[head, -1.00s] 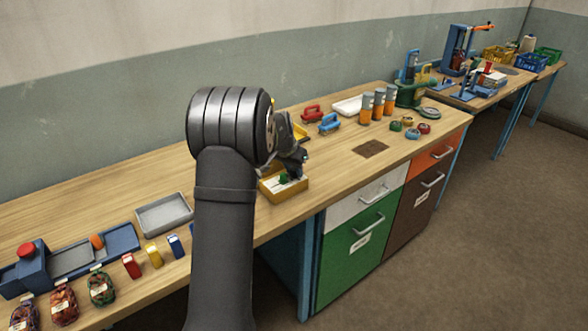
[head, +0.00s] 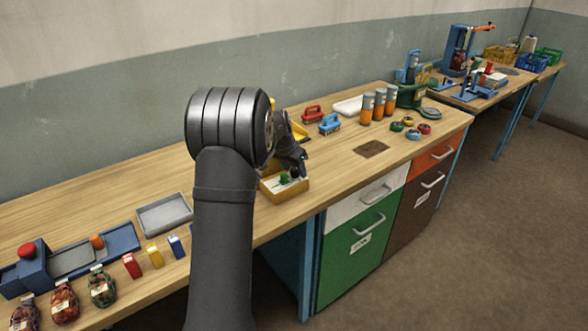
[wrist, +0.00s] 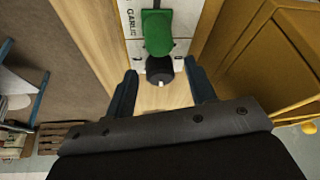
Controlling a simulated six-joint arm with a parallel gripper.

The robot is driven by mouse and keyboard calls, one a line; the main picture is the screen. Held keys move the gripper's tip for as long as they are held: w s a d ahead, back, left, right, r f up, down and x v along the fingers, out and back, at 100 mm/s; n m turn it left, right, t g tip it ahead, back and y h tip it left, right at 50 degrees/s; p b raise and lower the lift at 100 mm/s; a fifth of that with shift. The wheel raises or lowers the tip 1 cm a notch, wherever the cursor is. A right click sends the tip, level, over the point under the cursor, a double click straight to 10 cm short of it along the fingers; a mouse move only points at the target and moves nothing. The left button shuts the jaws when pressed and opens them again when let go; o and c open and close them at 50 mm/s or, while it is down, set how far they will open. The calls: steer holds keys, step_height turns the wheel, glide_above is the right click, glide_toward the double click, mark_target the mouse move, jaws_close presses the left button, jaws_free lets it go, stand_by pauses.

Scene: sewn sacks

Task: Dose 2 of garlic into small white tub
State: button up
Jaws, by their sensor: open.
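A shallow wooden tray (head: 290,195) lies under my gripper near the bench's front edge. In the wrist view a white card (wrist: 130,22) in it reads GARLIC. A green piece (wrist: 157,32) and a round black knob (wrist: 159,69) with a pale mark sit in line on the card; both show small in the head view. My gripper (wrist: 162,88) is open, its two fingers apart either side of the line through the knob, with nothing visibly gripped. Whether the fingers reach the knob's height I cannot tell. I cannot pick out a small white tub for certain.
A yellow box (wrist: 250,60) stands close right of the fingers in the wrist view. A white tray (head: 348,106), red and blue handled blocks (head: 330,124) and orange-grey cylinders (head: 379,104) stand farther right. Open bench lies around a brown mat (head: 371,149).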

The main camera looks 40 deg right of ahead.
steer(key=v, duration=1.7)
steer(key=shift+s, duration=0.2)
steer(key=d+f+n, duration=0.1)
steer(key=d+f, duration=0.1)
steer(key=f, duration=0.3)
steer(key=w+d+f+n+t, duration=0.1)
steer(key=d+f+n, duration=0.1)
steer(key=f, duration=0.3)
steer(key=w+d+f+n, duration=0.1)
steer(key=d+f, duration=0.1)
steer(key=f, duration=0.3)
steer(key=shift+d+f+n+t+y, duration=0.15)
steer(key=shift+f+n+t+y, duration=0.15)
steer(key=shift+f+t, duration=0.1)
steer(key=c, duration=1)
steer(key=shift+o, duration=0.2)
